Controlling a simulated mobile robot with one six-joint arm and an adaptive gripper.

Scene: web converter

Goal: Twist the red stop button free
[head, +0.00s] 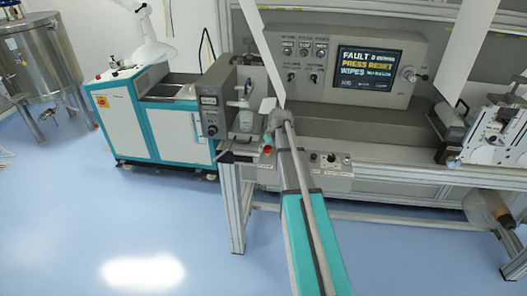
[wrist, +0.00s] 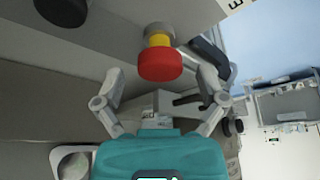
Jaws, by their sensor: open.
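The red stop button (wrist: 160,66) shows in the wrist view at upper middle, with a yellow collar (wrist: 159,40) and a grey base behind it on the panel. My gripper (wrist: 160,76) is open. Its two fingers stand to the left and right of the red head, with a visible gap on each side. I see no contact. In the head view, a small red spot (head: 267,149) shows beside my arm at the front of the machine; my arm partly covers that area, and the gripper is hard to make out there.
A black knob (wrist: 62,10) is at upper left in the wrist view. In the head view, a control panel screen (head: 367,69) reads FAULT and PRESS RESET. A lower panel with knobs (head: 331,158) lies right of my arm. A teal and white cabinet (head: 130,115) stands left; the blue floor is clear.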

